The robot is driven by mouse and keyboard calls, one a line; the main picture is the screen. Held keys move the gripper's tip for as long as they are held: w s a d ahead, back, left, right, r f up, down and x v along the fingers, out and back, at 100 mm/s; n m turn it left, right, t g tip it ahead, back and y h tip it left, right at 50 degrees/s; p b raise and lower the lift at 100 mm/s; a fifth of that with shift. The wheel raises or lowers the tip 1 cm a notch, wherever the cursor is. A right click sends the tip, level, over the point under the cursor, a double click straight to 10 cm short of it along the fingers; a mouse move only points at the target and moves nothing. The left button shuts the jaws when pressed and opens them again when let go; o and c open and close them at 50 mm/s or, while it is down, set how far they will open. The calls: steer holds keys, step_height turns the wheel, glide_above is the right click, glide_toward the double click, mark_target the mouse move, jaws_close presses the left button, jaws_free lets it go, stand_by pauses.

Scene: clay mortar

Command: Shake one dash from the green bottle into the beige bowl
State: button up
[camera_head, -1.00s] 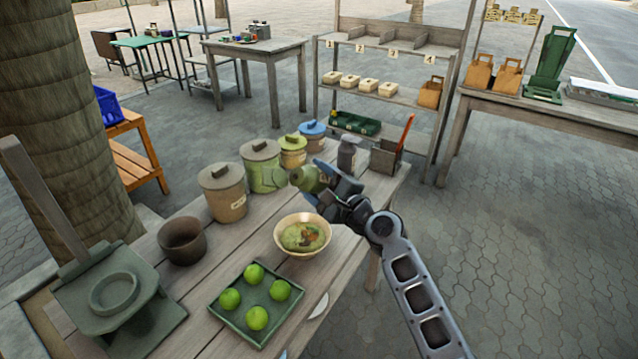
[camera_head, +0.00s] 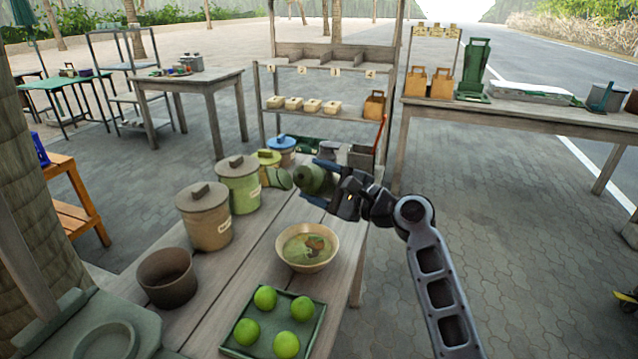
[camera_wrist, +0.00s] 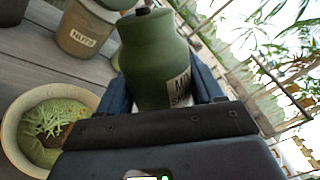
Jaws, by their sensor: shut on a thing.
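The green bottle (camera_head: 316,180) is held between the blue fingers of my gripper (camera_head: 322,182), above the table. It lies tilted well over, its top end toward the left in the head view. In the wrist view the bottle (camera_wrist: 155,55) shows a dark tip and a partly covered label. My gripper (camera_wrist: 170,100) is shut around its body. The beige bowl (camera_head: 281,252) stands on the table below and nearer the camera than the bottle. It holds green food with a brown patch. The bowl (camera_wrist: 10,135) also shows at the left of the wrist view.
Lidded jars (camera_head: 205,225) line the table's left and back, near the bottle. A brown pot (camera_head: 167,278) stands left of the bowl. A green tray (camera_head: 238,347) with limes lies in front. A grey container (camera_head: 361,157) stands behind my gripper.

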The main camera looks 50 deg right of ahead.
mark_target(310, 168)
steer(key=a+r+m+p, duration=0.1)
steer(key=r+p, duration=0.1)
steer(key=p, duration=0.1)
steer(key=r+m+p, duration=0.2)
steer(key=p, duration=0.1)
steer(key=a+r+m+p, duration=0.1)
steer(key=r+m+p, duration=0.1)
steer(key=r+p, duration=0.1)
steer(key=shift+a+r+p, duration=0.1)
steer(key=shift+a+p, duration=0.2)
steer(key=shift+a+r+m+p, duration=0.2)
steer(key=shift+r+m+p, duration=0.4)
steer(key=shift+p, duration=0.6)
steer(key=shift+a+r+m+p, duration=0.2)
steer(key=shift+r+m+p, duration=0.3)
steer(key=shift+m, duration=0.3)
steer(key=shift+a+r+m, duration=0.2)
steer(key=shift+r+m, duration=0.5)
steer(key=shift+m, duration=0.1)
steer(key=shift+a+r+m, duration=0.15)
steer(key=shift+r+m, duration=0.5)
steer(key=shift+m, duration=0.15)
